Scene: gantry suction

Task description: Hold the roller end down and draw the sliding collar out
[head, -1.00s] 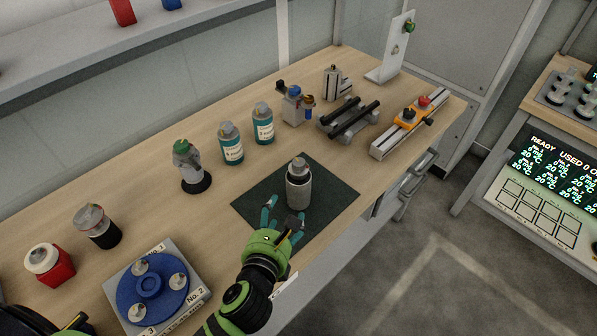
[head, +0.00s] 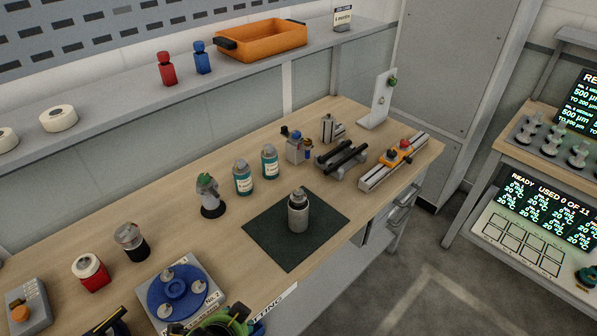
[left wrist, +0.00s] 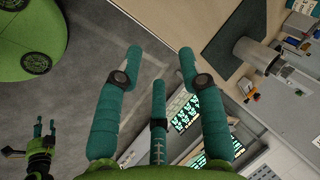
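A grey cylinder (head: 298,213) with a narrower knobbed top stands upright on a dark green mat (head: 275,247). It also shows in the left wrist view (left wrist: 256,54), upper right. I cannot tell which part is the roller end or the sliding collar. My left gripper shows at the bottom edge of the head view, its fingers mostly cut off. In the left wrist view its teal fingers (left wrist: 160,75) are spread and empty, apart from the cylinder and over the floor side of the bench. My right gripper (left wrist: 46,128) is small at lower left, its fingers apart and empty.
Behind the mat stand two teal-labelled bottles (head: 243,178), a black-bar stand (head: 342,156) and a rail with an orange slider (head: 397,158). A blue disc fixture (head: 180,293) is at front left. The mat around the cylinder is clear.

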